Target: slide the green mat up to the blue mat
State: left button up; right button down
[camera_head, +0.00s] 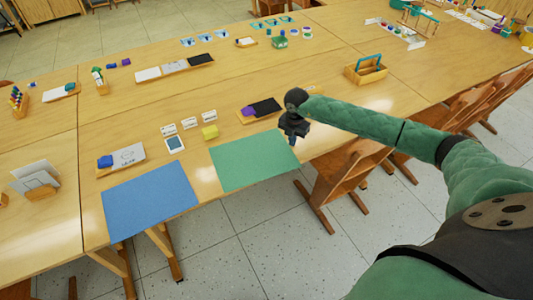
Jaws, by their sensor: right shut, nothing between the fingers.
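The green mat (250,162) lies flat near the front edge of the table. The blue mat (150,200) lies flat to its left, also at the front edge, with a narrow strip of bare table between the two. My right gripper (294,136) is at the right edge of the green mat, near its far right corner, fingers pointing down. It is shut and empty. I cannot tell whether it touches the mat or the table. My left gripper is not in view.
A wooden chair (345,172) stands at the front edge.

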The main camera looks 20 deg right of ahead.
aim_at(271, 151)
jog(key=shift+a+b, duration=0.4)
jog(key=shift+a, duration=4.1)
dwell(3.5)
